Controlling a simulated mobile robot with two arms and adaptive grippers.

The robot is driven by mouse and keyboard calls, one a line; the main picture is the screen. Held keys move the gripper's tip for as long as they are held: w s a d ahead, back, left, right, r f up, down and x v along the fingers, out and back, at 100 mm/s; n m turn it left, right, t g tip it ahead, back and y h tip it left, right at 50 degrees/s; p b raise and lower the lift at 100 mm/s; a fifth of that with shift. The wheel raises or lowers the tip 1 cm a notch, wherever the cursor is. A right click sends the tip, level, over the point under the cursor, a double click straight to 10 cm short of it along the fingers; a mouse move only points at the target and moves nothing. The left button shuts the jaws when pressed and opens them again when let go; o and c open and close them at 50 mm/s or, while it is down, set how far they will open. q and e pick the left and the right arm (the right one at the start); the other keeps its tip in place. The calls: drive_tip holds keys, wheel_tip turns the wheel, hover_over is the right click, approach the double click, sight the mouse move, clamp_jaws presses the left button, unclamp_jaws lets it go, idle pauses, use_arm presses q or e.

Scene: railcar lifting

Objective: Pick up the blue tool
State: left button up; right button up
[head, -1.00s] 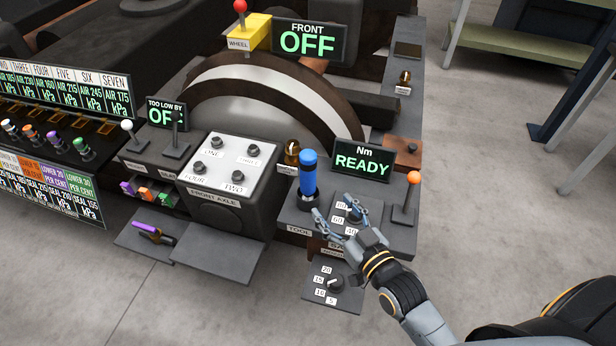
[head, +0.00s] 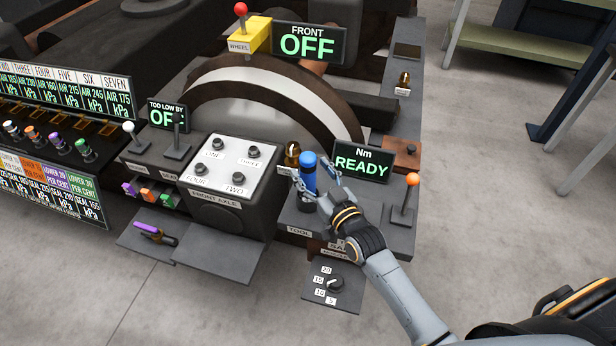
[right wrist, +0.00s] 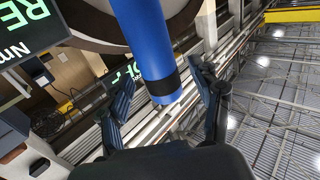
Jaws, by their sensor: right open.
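The blue tool (head: 308,176) stands upright on the grey bench section labelled TOOL (head: 298,231), left of the Nm READY screen. In the head view my right gripper (head: 316,182) is around the tool's upper part, with one finger on each side, and its palm hides some of the tool's lower part. In the right wrist view the blue tool (right wrist: 148,40) comes down between the two open fingers of the right gripper (right wrist: 165,100). Gaps show between the fingers and the tool there. My left gripper is in neither view.
The Nm READY screen (head: 362,162) stands close right of my gripper. An orange-knobbed lever (head: 412,180) is at the right. A brass piece (head: 292,153) is just behind the tool. The white-topped FRONT AXLE box (head: 223,165) is to the left.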

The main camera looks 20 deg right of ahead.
drive_tip(key=shift+w+a, duration=0.25)
drive_tip(key=shift+w, duration=0.9)
clamp_jaws()
drive_tip(key=shift+r, duration=0.2)
